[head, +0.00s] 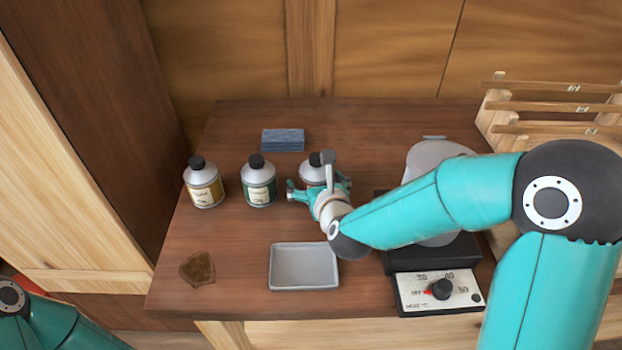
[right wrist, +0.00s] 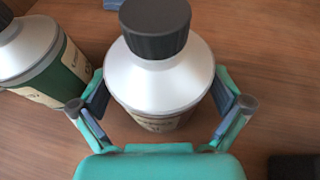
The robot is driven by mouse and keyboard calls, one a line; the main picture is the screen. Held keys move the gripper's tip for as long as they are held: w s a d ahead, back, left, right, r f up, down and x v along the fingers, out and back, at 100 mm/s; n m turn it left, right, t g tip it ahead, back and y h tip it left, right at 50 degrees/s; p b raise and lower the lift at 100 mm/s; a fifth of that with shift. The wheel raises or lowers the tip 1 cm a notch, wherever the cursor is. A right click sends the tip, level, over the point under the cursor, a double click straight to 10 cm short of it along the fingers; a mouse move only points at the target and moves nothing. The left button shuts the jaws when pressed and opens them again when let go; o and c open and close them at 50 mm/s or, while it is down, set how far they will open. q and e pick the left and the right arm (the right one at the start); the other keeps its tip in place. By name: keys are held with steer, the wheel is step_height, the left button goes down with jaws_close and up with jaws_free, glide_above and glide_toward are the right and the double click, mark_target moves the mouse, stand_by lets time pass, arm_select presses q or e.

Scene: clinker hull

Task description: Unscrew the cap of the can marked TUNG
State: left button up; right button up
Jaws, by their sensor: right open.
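Three grey metal cans with black screw caps stand upright in a row on the brown bench. The left can (head: 204,185) has a yellow label, and the middle can (head: 258,183) a green one. The third can (head: 311,174) is partly hidden by my right gripper (head: 319,190). The lettering is too small to tell surely which is marked TUNG. In the right wrist view my open gripper (right wrist: 160,98) has a finger on either side of the third can (right wrist: 158,75), below its cap (right wrist: 155,28), with the can apparently ungripped. My left gripper is out of view.
A grey tray (head: 304,267) lies in front of the cans, a brown patch (head: 197,269) to its left. A blue block (head: 283,140) lies behind. A hot plate with a dial panel (head: 440,291) stands right, a wooden rack (head: 550,106) behind it.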

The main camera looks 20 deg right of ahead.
steer(key=c, duration=1.7)
steer(key=shift+r, duration=0.15)
steer(key=shift+r, duration=0.6)
step_height(320, 180, up, 19)
steer(key=p, duration=0.5)
steer(key=shift+f, duration=0.2)
